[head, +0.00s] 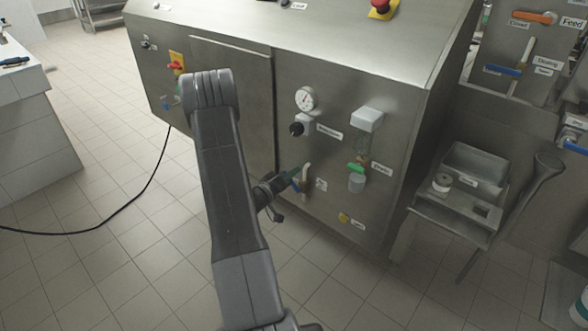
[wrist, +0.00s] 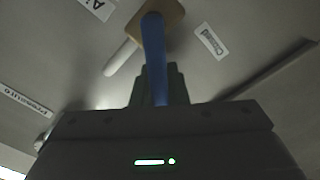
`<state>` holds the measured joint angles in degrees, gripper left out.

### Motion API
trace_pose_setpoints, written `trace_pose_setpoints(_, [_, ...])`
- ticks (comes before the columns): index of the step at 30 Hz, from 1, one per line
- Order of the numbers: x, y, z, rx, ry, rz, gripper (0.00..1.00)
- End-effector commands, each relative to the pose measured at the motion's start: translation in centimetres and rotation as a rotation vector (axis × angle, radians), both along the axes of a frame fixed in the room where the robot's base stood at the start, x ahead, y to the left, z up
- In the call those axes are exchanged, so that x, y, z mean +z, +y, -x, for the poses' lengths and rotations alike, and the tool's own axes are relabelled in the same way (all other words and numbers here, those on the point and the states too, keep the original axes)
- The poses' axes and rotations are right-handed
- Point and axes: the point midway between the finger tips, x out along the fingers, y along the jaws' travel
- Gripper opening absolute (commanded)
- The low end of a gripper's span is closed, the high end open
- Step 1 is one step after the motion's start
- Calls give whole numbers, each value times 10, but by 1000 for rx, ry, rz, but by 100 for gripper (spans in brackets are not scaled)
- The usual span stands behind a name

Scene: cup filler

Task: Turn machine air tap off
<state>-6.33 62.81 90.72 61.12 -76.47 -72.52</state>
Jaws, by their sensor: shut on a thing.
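The air tap's blue lever (wrist: 153,45) runs from a brass-coloured body (wrist: 174,12) on the steel machine panel. In the wrist view the lever comes straight down between the fingers of my gripper (wrist: 158,88), which is shut on it. A pale pipe (wrist: 122,58) stands beside the lever. An "Air" label (wrist: 97,6) is at the upper left and a "Closed" label (wrist: 212,41) is to the right of the tap. In the head view my gripper (head: 289,181) is at the lower panel, and the blue lever (head: 296,186) shows only in part.
A yellow fitting (head: 343,217) is lower down. A steel side tray (head: 453,222) stands at the right. The tiled floor at left is clear except for a black cable (head: 130,203).

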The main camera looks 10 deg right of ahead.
Motion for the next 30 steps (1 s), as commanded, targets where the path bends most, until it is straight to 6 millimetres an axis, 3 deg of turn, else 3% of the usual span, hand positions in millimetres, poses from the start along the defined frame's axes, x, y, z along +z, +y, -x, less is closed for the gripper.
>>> trace_pose_setpoints(18, [-27,8,-10,0,424,329,0])
trace_pose_setpoints(30, [-37,8,-10,1,554,431,0])
